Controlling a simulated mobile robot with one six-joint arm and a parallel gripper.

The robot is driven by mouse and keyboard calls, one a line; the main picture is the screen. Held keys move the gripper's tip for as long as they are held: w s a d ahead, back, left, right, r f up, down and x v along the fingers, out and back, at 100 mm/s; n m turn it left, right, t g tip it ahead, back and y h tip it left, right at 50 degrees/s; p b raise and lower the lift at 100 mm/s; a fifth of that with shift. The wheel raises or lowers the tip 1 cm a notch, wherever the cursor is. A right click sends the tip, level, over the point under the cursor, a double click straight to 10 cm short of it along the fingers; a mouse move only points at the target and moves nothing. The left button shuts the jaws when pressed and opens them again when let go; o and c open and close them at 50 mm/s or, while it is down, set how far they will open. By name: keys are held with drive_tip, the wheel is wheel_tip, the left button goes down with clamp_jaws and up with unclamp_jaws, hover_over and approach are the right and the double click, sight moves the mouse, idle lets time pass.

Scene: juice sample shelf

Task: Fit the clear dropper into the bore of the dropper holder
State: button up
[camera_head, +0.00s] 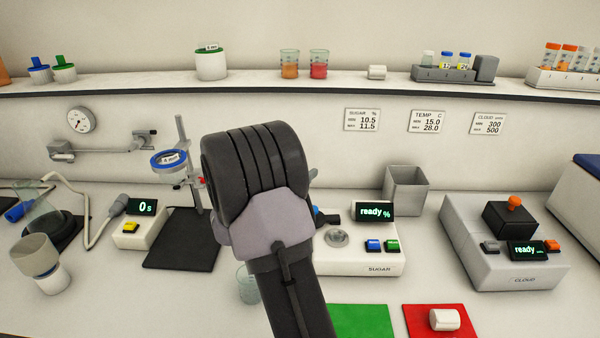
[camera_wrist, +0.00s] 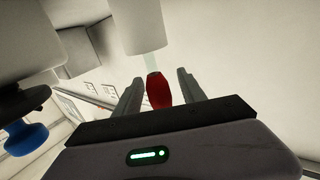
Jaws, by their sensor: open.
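The clear dropper (camera_wrist: 157,88) shows in the wrist view, with a red bulb and a short clear stem. Its stem meets the end of a pale cylinder (camera_wrist: 141,25), which looks like the dropper holder; the stem's far end is hidden, seemingly inside it. My gripper (camera_wrist: 159,78) is open, one finger on each side of the red bulb, with a visible gap on both sides. In the head view my wrist and arm hide the fingers, and I cannot make out the dropper there.
The sugar meter (camera_head: 360,262) stands right of my arm, with a grey open box (camera_head: 405,190) behind it. A stand (camera_head: 186,150) is to the left. A green mat (camera_head: 362,321) and a red mat (camera_head: 418,316) lie in front. The cloud meter (camera_head: 478,262) is at right.

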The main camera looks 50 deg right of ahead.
drive_tip(key=s+a+p, duration=0.1)
drive_tip(key=a+p, duration=0.3)
drive_tip(key=a, duration=1.3)
drive_tip(key=shift+s+a, duration=0.2)
drive_tip(key=shift+s, duration=0.1)
